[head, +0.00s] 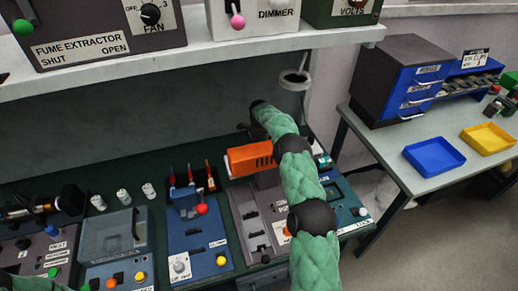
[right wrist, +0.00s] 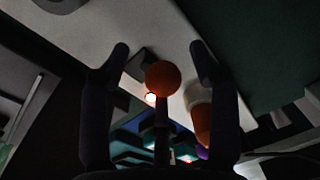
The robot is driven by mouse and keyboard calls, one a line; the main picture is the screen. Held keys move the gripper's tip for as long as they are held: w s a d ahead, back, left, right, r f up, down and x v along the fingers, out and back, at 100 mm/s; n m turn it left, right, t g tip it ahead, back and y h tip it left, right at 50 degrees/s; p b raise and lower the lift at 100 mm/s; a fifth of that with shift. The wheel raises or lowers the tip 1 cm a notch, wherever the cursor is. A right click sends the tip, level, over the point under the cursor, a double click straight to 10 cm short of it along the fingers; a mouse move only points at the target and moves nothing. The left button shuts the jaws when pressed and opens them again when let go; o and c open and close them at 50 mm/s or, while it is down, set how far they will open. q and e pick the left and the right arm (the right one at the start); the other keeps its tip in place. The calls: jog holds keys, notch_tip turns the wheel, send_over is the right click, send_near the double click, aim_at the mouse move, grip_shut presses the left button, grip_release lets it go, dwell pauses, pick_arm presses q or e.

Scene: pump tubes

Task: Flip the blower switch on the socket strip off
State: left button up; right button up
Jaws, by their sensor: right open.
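My right gripper (right wrist: 160,52) is open in the right wrist view, one dark finger on each side of an orange ball knob (right wrist: 162,78) on a dark stem. I cannot tell whether the fingers touch it. A small lit lamp (right wrist: 151,98) glows just below the knob. A pale panel (right wrist: 110,25) lies behind the fingers. I cannot make out the socket strip or a blower label, nor tell whether this knob is the blower switch. In the head view my green-sleeved right arm reaches to the back of the bench and hides most of that area. My left gripper is not seen.
An orange housing (head: 250,158) stands beside my right arm. A blue unit with a red knob (head: 201,209) is left of it. A shelf (head: 200,58) with control boxes overhangs the bench. A side table at right holds a blue tray (head: 434,158) and a yellow tray (head: 488,138).

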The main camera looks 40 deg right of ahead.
jog(key=shift+c, duration=0.3)
grip_shut()
